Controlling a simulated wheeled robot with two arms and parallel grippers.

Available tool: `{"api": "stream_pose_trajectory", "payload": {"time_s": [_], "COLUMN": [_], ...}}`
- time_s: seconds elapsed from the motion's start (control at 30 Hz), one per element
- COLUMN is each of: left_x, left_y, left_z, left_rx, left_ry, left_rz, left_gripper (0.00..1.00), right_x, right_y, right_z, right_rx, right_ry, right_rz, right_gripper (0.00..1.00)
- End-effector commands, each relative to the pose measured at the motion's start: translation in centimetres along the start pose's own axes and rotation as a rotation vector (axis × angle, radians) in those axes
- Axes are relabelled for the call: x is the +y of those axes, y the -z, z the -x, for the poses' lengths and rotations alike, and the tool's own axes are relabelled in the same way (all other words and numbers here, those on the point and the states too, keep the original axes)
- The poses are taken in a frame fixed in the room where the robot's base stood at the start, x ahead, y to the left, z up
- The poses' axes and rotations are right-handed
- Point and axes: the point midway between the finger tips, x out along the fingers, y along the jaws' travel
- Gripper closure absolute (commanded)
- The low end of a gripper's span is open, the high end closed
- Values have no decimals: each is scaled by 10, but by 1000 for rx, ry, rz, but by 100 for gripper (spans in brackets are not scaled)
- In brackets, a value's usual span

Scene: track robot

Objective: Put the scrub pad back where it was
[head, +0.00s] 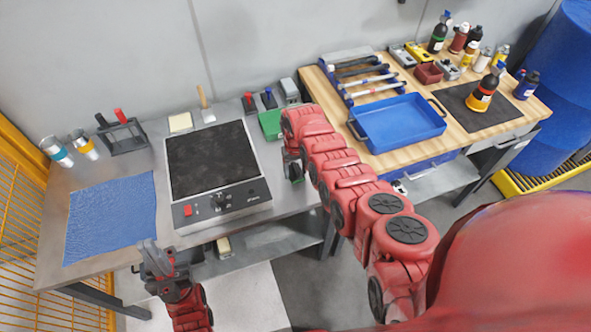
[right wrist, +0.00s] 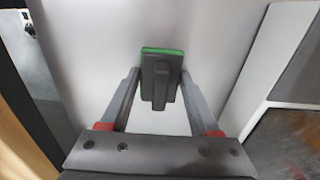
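The scrub pad (right wrist: 162,77) shows in the right wrist view as a dark block with a raised handle and a green edge. It sits between the tips of my right gripper (right wrist: 161,75), which appear to touch it on both sides. In the head view my right gripper (head: 294,168) is at the right end of the grey steel table (head: 130,170), largely hidden by my arm. A small dark and green shape shows there. Whether the pad touches the table is unclear. My left gripper (head: 157,260) is at the table's front edge, holding nothing visible; its finger gap is unclear.
A black hotplate (head: 212,160) and a blue mat (head: 110,217) lie on the steel table. A green bin (head: 270,123) stands at its back right. The wooden table (head: 465,140) holds a blue tray (head: 400,125) and several bottles. Bare steel lies around the hotplate.

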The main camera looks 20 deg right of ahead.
Motion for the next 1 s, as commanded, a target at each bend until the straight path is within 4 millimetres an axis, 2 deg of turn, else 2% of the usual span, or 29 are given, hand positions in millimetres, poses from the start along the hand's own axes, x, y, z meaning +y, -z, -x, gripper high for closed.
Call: {"api": "stream_pose_trajectory", "payload": {"time_s": [0.03, 0.1, 0.13, 0.37, 0.57, 0.8, 1.0], "left_x": [0, 0, 0, 0, 0, 0, 0], "left_y": [0, 0, 0, 0, 1, 1, 0], "left_z": [0, 0, 0, -1, -4, -6, 3], "left_rx": [0, 1, 0, 1, 0, 1, 0], "left_ry": [0, 0, 0, 0, 0, 0, 0], "left_rz": [0, 0, 0, 0, 0, 0, 0], "left_gripper": [100, 100, 100, 100, 100, 100, 100], "right_x": [-1, -1, -1, 0, 0, 0, -1], "right_y": [0, 0, 0, 0, 1, 0, 1], "right_z": [0, 0, 0, 0, 8, 33, 61], "right_rx": [0, 0, 0, 0, 2, 3, 4], "right_ry": [1, 1, 1, 1, 1, 1, 1], "right_rz": [0, 0, 0, 0, 1, -2, -1], "right_gripper": [24, 12, 9, 9, 9, 9, 9]}}
